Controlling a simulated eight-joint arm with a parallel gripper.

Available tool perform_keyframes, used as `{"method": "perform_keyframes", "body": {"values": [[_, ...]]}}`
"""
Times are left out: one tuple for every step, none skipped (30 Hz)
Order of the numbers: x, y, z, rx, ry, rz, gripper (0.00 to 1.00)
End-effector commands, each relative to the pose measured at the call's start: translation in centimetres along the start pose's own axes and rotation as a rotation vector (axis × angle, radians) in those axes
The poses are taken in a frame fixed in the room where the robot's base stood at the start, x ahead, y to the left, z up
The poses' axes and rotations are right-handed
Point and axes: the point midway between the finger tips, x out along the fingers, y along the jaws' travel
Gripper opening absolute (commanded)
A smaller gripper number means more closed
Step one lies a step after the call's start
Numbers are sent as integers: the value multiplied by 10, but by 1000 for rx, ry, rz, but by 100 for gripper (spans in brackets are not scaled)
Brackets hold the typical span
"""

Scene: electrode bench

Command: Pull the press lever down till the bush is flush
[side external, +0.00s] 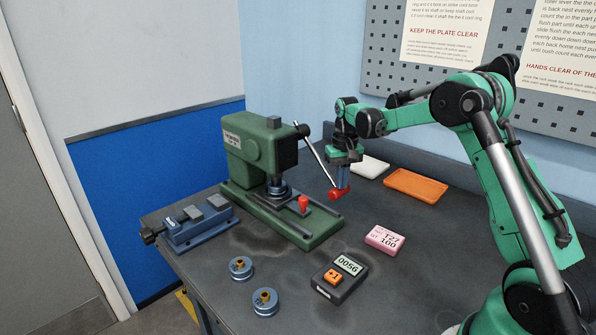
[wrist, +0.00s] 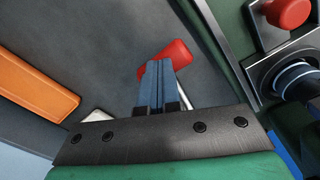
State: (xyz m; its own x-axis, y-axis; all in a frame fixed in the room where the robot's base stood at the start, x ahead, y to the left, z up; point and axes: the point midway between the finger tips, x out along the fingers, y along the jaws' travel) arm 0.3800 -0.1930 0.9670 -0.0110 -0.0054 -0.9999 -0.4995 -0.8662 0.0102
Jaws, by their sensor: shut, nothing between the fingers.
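The green press (side external: 250,150) stands at the back left of the bench. Its silver lever (side external: 318,158) slants down to the right from the hub and ends in a red grip (side external: 334,194). My gripper (side external: 343,186) is shut with nothing between its blue fingers, and its tips are right at the red grip. In the wrist view the shut fingers (wrist: 159,66) overlap the red grip (wrist: 180,53); I cannot tell whether they touch it. The press ram is down over a round blue-grey part (side external: 278,192). I cannot make out how the bush sits there.
A red knob (side external: 303,202) stands on the press base. A blue vise (side external: 195,222) is at left; two round blue parts (side external: 240,267) (side external: 265,301) lie in front. A counter box (side external: 341,277) and pink label block (side external: 385,239) are nearer me. Orange (side external: 416,186) and white (side external: 371,167) trays lie behind.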

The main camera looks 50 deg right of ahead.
Motion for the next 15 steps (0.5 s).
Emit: {"method": "perform_keyframes", "body": {"values": [[1, 0, 0, 0, -2, 0, 0], [1, 0, 0, 0, -2, 0, 0], [1, 0, 0, 0, -2, 0, 0], [1, 0, 0, 0, -2, 0, 0], [1, 0, 0, 0, -2, 0, 0], [1, 0, 0, 0, -2, 0, 0], [1, 0, 1, 1, -2, 0, 0], [0, 1, 1, 1, -2, 0, 0], [-1, 1, 2, 1, -2, 1, 0], [-3, 2, 2, 1, -2, 1, 0], [-5, 2, 4, 1, -2, 1, 0], [-8, 4, 5, 1, -2, 1, 0], [-11, 4, 7, 2, -2, 1, 0], [-13, 5, 8, 2, -2, 0, 0], [-17, 6, 10, 2, -1, 0, 0]]}}
